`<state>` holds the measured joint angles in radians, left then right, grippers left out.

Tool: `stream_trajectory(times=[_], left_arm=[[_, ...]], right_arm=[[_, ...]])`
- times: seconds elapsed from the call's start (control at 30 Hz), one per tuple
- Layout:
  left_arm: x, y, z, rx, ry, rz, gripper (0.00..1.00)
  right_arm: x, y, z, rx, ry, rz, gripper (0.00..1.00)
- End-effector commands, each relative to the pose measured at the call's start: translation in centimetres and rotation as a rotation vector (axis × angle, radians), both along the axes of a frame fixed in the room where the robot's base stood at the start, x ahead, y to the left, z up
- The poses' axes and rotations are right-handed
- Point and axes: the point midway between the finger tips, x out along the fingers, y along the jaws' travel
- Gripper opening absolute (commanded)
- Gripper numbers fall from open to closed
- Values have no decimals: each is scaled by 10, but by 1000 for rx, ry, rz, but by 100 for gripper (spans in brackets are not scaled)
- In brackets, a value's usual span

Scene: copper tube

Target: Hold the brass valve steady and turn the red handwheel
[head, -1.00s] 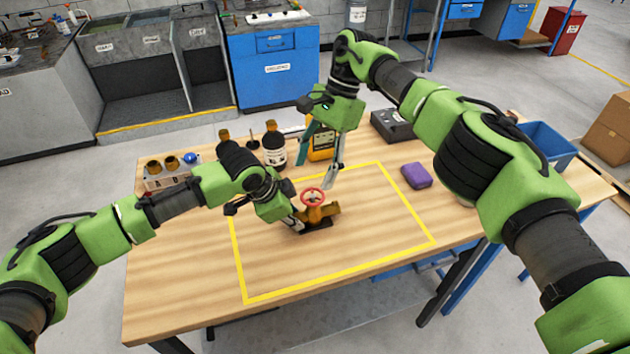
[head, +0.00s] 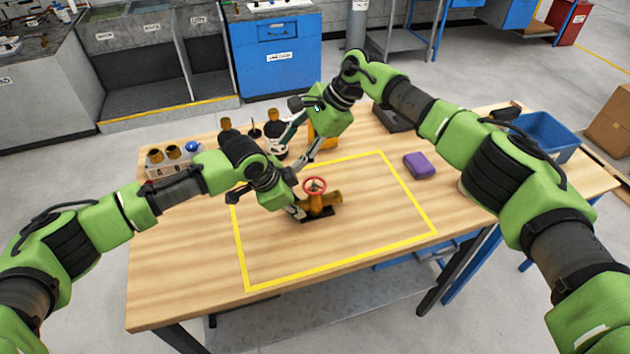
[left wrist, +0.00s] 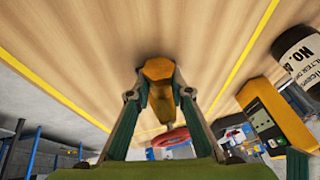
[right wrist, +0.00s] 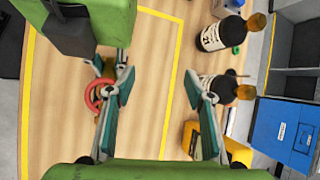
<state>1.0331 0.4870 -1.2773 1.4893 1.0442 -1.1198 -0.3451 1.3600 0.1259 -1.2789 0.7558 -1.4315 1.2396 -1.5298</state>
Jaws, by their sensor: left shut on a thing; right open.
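The brass valve (head: 322,204) stands on a dark base inside the yellow outline on the table. Its red handwheel (head: 315,186) is on top. My left gripper (head: 299,209) is shut on the valve from the left; in the left wrist view its fingers flank the valve's hexagonal end (left wrist: 158,70), with the handwheel (left wrist: 172,138) beyond. My right gripper (head: 290,157) is open and empty, above and left of the handwheel, fingers slanting down-left. In the right wrist view the handwheel (right wrist: 94,97) is partly hidden behind the left finger, outside the gap between the fingers (right wrist: 157,73).
Dark bottles (head: 275,135) and a yellow device (head: 320,138) stand behind my grippers. A rack with brass pieces (head: 172,153) is at the back left. A purple block (head: 419,165) and a blue bin (head: 545,135) lie to the right. The front of the table is clear.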

Motion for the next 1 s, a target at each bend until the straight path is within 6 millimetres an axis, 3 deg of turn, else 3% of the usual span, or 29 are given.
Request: stream_trajectory(times=[0.1, 0.27, 0.5, 0.67, 0.8, 0.9, 1.0], left_arm=[[1, 0, 1, -1, -2, 0, 0], [1, 0, 1, -1, -2, 0, 0], [1, 0, 1, -1, -2, 0, 0], [1, 0, 1, -1, -2, 0, 0], [1, 0, 1, -1, -2, 0, 0], [1, 0, 1, -1, -2, 0, 0], [1, 0, 1, -1, -2, 0, 0]], right_arm=[[10, 18, -7, 136, -51, -110, 48], [19, 36, 0, 340, -101, -262, 48], [17, 42, 36, 683, -127, -485, 48], [6, 29, 69, 929, -112, -626, 48], [-12, 6, 98, 1149, -81, -742, 48], [-29, -15, 111, 1296, -56, -825, 48], [-50, -39, 112, 1421, -38, -921, 48]])
